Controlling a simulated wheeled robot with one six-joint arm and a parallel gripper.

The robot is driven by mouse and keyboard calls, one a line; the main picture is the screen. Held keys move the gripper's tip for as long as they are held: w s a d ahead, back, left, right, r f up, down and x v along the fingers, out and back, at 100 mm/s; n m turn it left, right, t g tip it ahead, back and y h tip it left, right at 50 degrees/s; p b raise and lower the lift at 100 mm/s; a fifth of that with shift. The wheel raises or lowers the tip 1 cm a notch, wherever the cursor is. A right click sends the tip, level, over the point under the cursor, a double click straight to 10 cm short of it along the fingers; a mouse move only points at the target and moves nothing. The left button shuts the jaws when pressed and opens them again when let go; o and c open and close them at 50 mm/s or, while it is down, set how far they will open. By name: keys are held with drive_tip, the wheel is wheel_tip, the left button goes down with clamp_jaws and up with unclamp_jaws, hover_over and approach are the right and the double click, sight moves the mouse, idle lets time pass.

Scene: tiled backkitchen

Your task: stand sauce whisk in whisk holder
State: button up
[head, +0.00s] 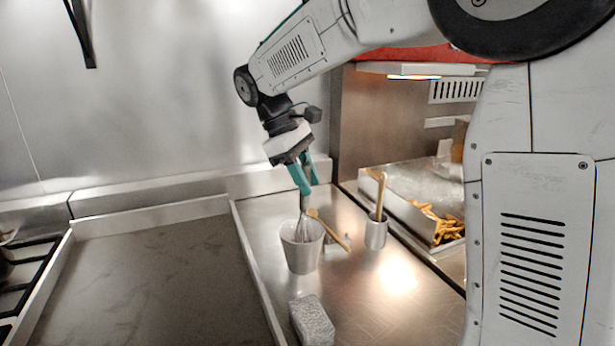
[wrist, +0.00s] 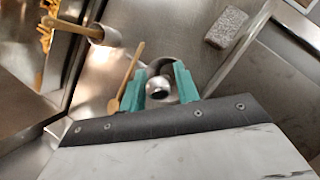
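The sauce whisk (head: 304,231) is upright, wires down, in the mouth of a light grey cup, the whisk holder (head: 301,257). Its wires show inside the rim; their lower end is hidden by the front wall, so I cannot tell if it touches the bottom. My gripper (head: 309,187) is directly above the cup with its teal fingers at the handle. In the wrist view, the whisk's round metal handle end (wrist: 158,88) sits between the fingers with no clear gap, and the holder's rim shows behind.
A wooden spoon (head: 331,231) lies slanted close to the holder's right. A steel cup (head: 376,234) with a wooden utensil stands farther right, before a fries tray (head: 447,230). A grey speckled block (head: 311,321) lies in front. A raised edge (head: 251,268) runs along the left.

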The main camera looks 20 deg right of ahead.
drive_tip(key=shift+o, duration=0.6)
drive_tip(key=shift+r, duration=0.1)
drive_tip(key=v, duration=0.7)
drive_tip(key=shift+a+r, duration=0.15)
drive_tip(key=shift+r, duration=0.15)
drive_tip(key=shift+w, duration=0.1)
drive_tip(key=s+d+f+m+t+y, duration=0.1)
drive_tip(key=s+f, duration=0.3)
drive_tip(key=s, duration=0.5)
drive_tip(key=s+d+f+m+t+y, duration=0.1)
drive_tip(key=s+f+m, duration=0.3)
drive_tip(key=s, duration=0.6)
drive_tip(key=s+d+f+m+t+y, duration=0.2)
drive_tip(key=s+d+f+m, duration=0.1)
drive_tip(key=s, duration=0.7)
drive_tip(key=shift+s+d+f, duration=0.25)
drive_tip(key=shift+d+f, duration=0.15)
drive_tip(key=shift+f, duration=0.15)
